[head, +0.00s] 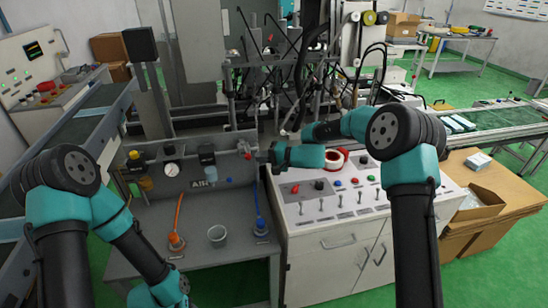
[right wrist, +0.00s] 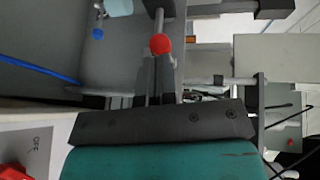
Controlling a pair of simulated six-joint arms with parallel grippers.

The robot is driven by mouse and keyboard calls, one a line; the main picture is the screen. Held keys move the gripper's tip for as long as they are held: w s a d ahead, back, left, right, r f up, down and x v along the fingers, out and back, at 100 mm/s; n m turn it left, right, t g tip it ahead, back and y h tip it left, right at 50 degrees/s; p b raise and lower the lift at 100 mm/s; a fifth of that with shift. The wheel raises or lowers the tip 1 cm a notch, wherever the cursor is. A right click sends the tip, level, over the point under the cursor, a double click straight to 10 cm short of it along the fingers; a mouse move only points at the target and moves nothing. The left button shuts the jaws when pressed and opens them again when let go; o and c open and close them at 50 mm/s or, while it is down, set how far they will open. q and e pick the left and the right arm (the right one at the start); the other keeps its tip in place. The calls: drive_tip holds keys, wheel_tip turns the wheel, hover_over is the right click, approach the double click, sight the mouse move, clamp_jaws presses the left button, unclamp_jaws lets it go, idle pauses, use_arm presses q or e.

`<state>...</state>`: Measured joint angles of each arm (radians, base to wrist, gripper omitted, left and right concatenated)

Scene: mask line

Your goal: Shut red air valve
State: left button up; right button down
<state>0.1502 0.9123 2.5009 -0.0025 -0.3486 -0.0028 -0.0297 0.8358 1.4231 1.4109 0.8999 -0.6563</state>
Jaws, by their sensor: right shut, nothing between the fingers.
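The red air valve (head: 244,147) is at the right end of the grey air panel (head: 200,170), above and right of the "AIR" lettering. In the right wrist view a round red knob (right wrist: 160,44) sits at the end of a metal rod. My right gripper (head: 260,156) reaches in from the right; its tip is just right of the red valve, close to it. I cannot tell whether they touch. It is shut and holds nothing. My left arm comes down at the lower left, and its gripper is not visible.
Orange (head: 177,240) and blue (head: 260,226) hose tools and a grey cup (head: 217,236) are on the grey bench (head: 200,262). Machinery rises behind the panel.

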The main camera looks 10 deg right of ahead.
drive_tip(key=shift+x, duration=0.8)
drive_tip(key=shift+s+a+f, duration=0.1)
drive_tip(key=shift+s+a, duration=0.05)
drive_tip(key=shift+a, duration=0.9)
approach(248, 158)
drive_tip(key=s+v, duration=0.1)
drive_tip(key=v, duration=0.5)
drive_tip(key=shift+a, duration=0.2)
